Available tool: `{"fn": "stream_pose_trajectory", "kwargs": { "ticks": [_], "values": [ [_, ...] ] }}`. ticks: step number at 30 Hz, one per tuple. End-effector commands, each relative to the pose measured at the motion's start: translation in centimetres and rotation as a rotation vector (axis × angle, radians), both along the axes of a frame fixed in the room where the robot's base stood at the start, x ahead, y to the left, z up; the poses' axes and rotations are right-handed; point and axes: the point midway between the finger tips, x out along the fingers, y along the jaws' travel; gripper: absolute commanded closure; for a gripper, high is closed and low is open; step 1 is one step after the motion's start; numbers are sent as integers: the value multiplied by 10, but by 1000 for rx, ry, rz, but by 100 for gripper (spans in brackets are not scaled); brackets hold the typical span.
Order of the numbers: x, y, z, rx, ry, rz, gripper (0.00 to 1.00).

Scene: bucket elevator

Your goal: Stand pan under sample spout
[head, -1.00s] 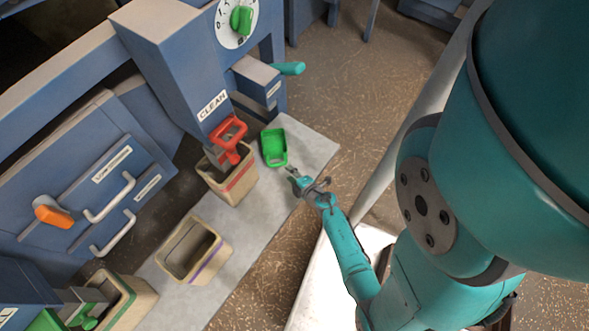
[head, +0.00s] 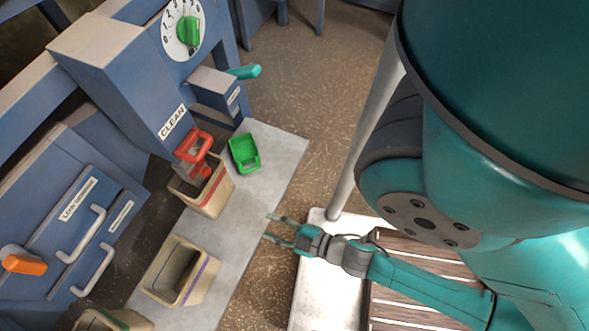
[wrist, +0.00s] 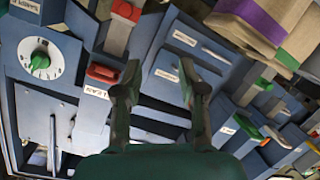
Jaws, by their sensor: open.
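The green pan (head: 244,152) stands upright on the grey ledge (head: 270,150), its handle end towards the lower right. It is just in front of a small blue box (head: 212,90) with a teal handle (head: 244,72). That box may be the sample spout; its label is too small to read, and I cannot tell whether the pan is beneath its outlet. My gripper (head: 267,228) is open and empty, apart from the pan, near the ledge's right edge. In the wrist view, my gripper (wrist: 160,80) has nothing between its fingers, and the pan is not clearly visible.
A red-striped bin (head: 216,192) stands under the CLEAN chute with its red handle (head: 193,144). A purple-striped bin (head: 193,280) stands nearer. A dial with a green knob (head: 189,32) is above.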

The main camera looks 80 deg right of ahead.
Motion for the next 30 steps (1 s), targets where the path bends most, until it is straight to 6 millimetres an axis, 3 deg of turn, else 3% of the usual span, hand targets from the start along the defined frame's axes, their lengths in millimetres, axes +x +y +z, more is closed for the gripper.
{"fn": "stream_pose_trajectory", "kwargs": {
  "ticks": [1, 6, 12, 17, 30],
  "values": [
    [-13, 10, 21, 63, -10, 20, 59],
    [-41, 27, 82, 283, -31, 53, 59],
    [-57, 34, 126, 448, -23, 77, 59],
    [-60, 36, 136, 488, -20, 79, 59],
    [-59, 36, 136, 488, -21, 79, 59]
  ]
}}
